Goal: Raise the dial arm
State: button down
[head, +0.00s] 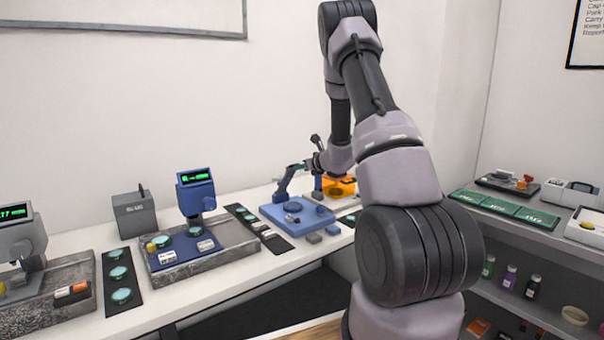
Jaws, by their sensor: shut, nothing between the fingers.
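A blue instrument (297,214) stands on the white bench in the middle of the head view. Its slanted blue arm (286,181), which looks like the dial arm, rises from the left of the base and leans up to the right. My gripper (312,163) is at the upper end of this slanted arm, pointing left. Its fingers are small and dark here, and they look shut and empty. I cannot tell whether they touch the arm. An orange transparent part (339,187) shows behind my wrist, partly hidden.
Left along the bench are a blue gauge with a green display (196,190), a dark strip of round discs (120,277), a grey box (134,215) and another gauge (22,240). Green mats (505,208) lie on the right shelf. My arm blocks the right middle.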

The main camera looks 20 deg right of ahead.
jog(key=shift+g, duration=0.9)
jog(key=w+r, duration=0.1)
jog(key=w, duration=0.1)
jog(key=w+a+r, duration=0.1)
jog(key=w+r, duration=0.1)
jog(key=w+a+r, duration=0.1)
jog(key=w, duration=0.2)
jog(key=shift+r, duration=0.25)
jog(key=shift+w+a+r, duration=0.15)
jog(key=shift+w+r, duration=0.05)
jog(key=shift+w, duration=0.4)
jog(key=shift+w+a+r, duration=0.1)
jog(key=shift+w+r, duration=0.05)
jog(key=shift+w, duration=0.4)
